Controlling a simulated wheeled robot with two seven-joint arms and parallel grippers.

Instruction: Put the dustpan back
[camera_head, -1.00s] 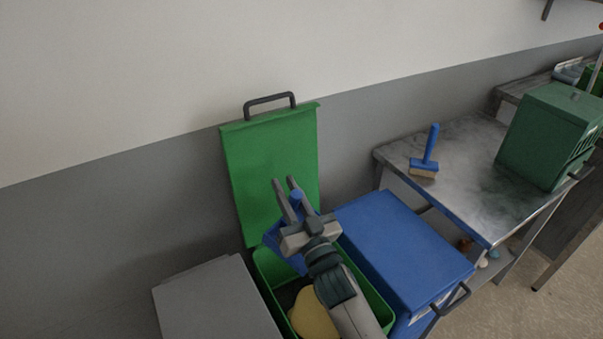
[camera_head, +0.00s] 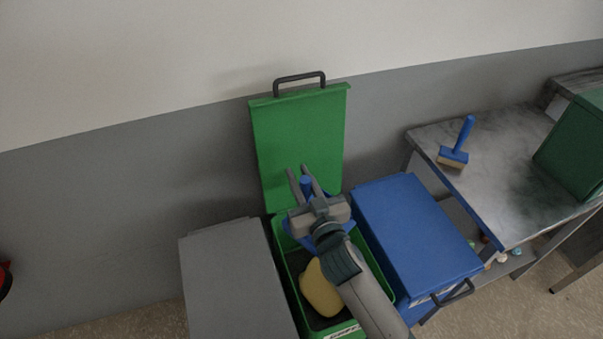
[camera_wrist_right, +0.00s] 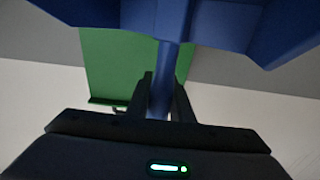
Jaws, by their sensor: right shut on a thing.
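The blue dustpan (camera_head: 292,234) is in my right gripper (camera_head: 306,181), which is shut on its handle. In the right wrist view the dustpan's blue pan (camera_wrist_right: 195,18) fills the top, and its handle (camera_wrist_right: 163,85) runs down between the two fingers of my gripper (camera_wrist_right: 162,98). In the head view the gripper and arm hide much of the pan. They are over the open green bin (camera_head: 281,262), in front of its raised green lid (camera_head: 298,135). I cannot tell whether the pan touches the bin. My left gripper does not show.
A yellow object (camera_head: 321,289) lies in the green bin. A closed blue bin (camera_head: 415,235) stands to its right and a grey bin (camera_head: 235,280) to its left. A blue brush (camera_head: 454,155) and a dark green box (camera_head: 575,150) are on the metal table (camera_head: 497,165).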

